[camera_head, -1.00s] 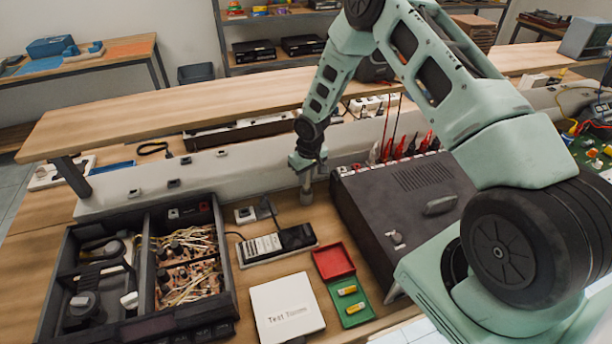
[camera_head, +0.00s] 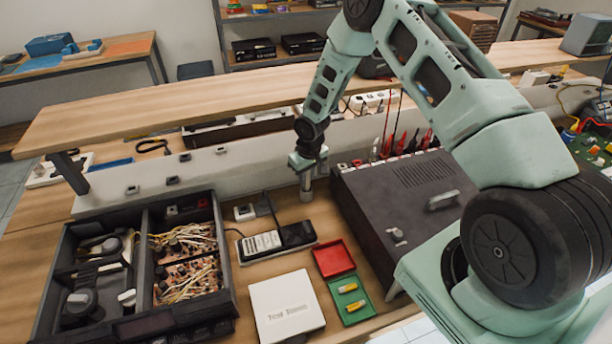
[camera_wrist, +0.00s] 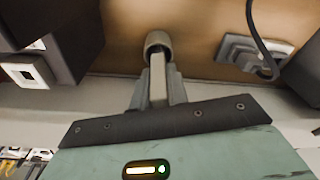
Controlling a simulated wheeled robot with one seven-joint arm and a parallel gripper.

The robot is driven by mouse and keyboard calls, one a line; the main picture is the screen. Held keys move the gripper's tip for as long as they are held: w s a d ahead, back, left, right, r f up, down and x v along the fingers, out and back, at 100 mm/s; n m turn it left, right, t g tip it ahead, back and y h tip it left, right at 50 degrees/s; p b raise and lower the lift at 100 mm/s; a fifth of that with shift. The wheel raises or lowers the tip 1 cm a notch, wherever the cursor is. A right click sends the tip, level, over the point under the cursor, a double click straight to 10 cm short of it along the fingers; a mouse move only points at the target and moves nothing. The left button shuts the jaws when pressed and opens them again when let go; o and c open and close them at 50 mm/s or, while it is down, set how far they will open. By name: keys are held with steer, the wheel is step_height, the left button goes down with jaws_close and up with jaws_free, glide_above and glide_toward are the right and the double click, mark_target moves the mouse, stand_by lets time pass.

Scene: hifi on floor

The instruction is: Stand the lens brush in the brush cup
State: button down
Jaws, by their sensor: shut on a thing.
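My gripper (camera_head: 304,163) points down behind the dark meter, near the white back ledge. In the wrist view its two grey fingers (camera_wrist: 157,88) are shut on a narrow pale bar, which I take to be the lens brush (camera_wrist: 158,76). The brush cup (camera_wrist: 158,40) is a small round beige-grey cup just beyond the fingertips; it also shows under my gripper in the head view (camera_head: 306,188). The brush's far end meets the cup's mouth in the wrist view. How deep it sits inside is hidden. In the head view the brush cannot be told from the fingers.
A dark instrument box (camera_head: 400,210) stands close right of the cup. A black meter (camera_head: 297,235) lies in front, with a small socket block (camera_head: 244,213) to the left. An open chassis (camera_head: 232,290), white box (camera_head: 285,306) and red tray (camera_head: 333,258) fill the front.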

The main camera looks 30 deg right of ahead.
steer(key=shift+f+b, duration=0.4)
steer(key=shift+f, duration=0.15)
stand_by(0.4)
steer(key=c, duration=1.3)
jaws_free()
steer(key=shift+r, duration=0.1)
step_height(320, 180, up, 17)
steer(key=s+b, duration=0.2)
steer(key=b, duration=0.2)
steer(key=shift+d, duration=0.15)
steer(key=shift+r, duration=0.1)
step_height(320, 180, up, 7)
steer(key=p, duration=0.5)
